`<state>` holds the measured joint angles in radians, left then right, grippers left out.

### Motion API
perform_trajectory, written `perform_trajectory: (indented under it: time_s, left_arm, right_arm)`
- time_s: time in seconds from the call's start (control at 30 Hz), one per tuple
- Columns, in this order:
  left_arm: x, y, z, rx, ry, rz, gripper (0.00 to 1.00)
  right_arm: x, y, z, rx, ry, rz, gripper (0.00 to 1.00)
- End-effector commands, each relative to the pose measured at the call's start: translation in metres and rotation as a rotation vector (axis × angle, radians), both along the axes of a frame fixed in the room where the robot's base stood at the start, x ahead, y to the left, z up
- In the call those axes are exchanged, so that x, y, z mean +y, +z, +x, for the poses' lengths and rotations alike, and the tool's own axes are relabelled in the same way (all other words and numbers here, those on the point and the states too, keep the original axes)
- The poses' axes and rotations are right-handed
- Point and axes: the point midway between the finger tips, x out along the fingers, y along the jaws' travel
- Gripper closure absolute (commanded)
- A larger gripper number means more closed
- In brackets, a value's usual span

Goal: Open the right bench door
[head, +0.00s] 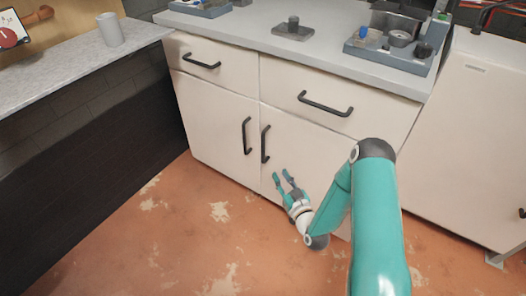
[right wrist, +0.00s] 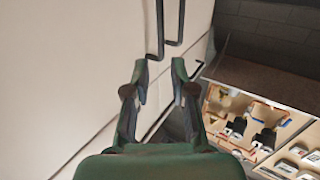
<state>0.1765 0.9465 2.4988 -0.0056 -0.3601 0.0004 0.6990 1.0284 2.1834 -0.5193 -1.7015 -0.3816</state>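The right bench door (head: 310,158) is a pale cream panel under the right drawer, and it looks shut. Its black vertical bar handle (head: 265,143) is near its left edge. My right gripper (head: 281,175) is in front of the door's lower part, a little below and right of the handle. In the right wrist view the gripper (right wrist: 159,67) has its two fingers apart with nothing between them. Two dark bars, the door handles, show just beyond the fingertips there, apart from them. My left gripper is not in view.
The left door (head: 215,115) with its own handle (head: 247,135) adjoins the right door. Drawers sit above, under a grey worktop (head: 330,45) holding trays and parts. A side counter (head: 70,65) stands at left, a pale cabinet (head: 465,130) at right. The worn orange floor (head: 190,235) is clear.

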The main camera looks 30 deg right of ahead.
Motion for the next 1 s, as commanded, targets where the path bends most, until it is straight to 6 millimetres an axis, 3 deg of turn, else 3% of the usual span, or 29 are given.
perform_trajectory:
  time_s: [0.6, 0.8, 1.0]
  left_arm:
    - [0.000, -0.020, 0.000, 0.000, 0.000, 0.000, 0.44]
    - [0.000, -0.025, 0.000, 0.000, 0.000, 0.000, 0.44]
    - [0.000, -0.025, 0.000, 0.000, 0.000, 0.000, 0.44]
  right_arm:
    - [-0.022, -0.001, 0.121, -0.001, 0.002, 0.001, 0.76]
    - [-0.028, 0.000, 0.145, 0.000, 0.001, 0.003, 0.76]
    - [-0.030, 0.001, 0.153, 0.001, 0.000, 0.003, 0.76]
